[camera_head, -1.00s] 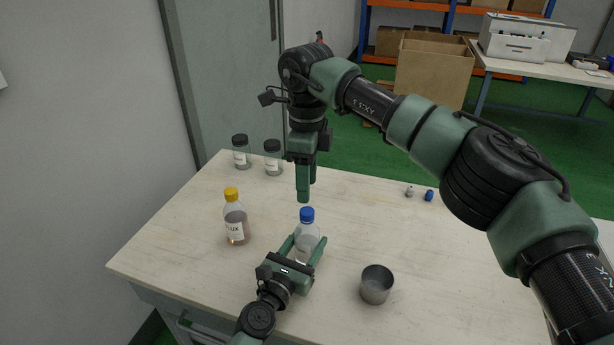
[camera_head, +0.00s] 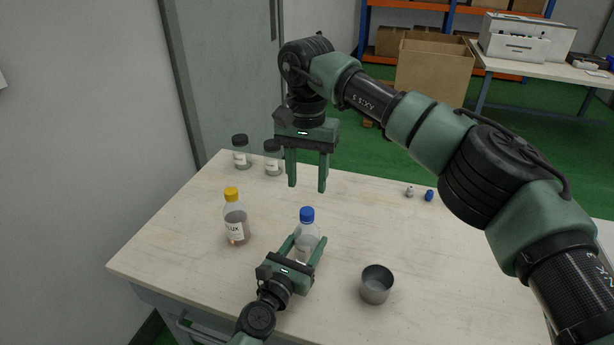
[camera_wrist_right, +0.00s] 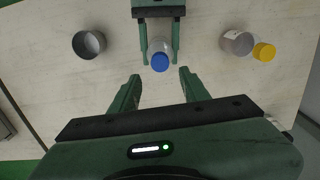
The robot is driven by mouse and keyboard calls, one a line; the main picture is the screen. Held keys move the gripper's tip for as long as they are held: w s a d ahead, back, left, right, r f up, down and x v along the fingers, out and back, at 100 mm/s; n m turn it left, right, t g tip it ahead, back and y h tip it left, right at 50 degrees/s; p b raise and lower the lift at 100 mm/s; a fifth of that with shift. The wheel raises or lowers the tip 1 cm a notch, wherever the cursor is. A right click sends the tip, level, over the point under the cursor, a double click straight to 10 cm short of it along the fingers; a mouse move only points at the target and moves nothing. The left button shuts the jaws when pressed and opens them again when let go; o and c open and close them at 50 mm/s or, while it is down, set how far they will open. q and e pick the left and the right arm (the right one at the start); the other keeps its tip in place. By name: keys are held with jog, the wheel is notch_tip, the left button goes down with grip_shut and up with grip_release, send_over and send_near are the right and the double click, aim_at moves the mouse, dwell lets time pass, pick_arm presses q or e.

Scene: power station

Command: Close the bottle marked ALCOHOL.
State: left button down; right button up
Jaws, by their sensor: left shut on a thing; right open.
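A clear bottle (camera_head: 306,232) with a blue cap (camera_head: 307,214) on its top stands upright near the table's front. Its label cannot be read, so I cannot tell if it says ALCOHOL. My left gripper (camera_head: 307,241) is shut on this bottle's body, a finger on each side. My right gripper (camera_head: 307,188) is open and empty, pointing down above the bottle. The right wrist view shows the blue cap (camera_wrist_right: 160,62) just beyond and between the open fingers of my right gripper (camera_wrist_right: 158,75), apart from them.
A yellow-capped bottle with a label ending in "UX" (camera_head: 236,226) stands to the left. A metal cup (camera_head: 376,285) stands to the right. Two jars with dark lids (camera_head: 241,153) (camera_head: 273,159) are at the back. A small blue item (camera_head: 429,195) and a small grey item (camera_head: 409,191) lie at back right.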

aim_at(307, 211)
jog(key=shift+f, duration=4.05)
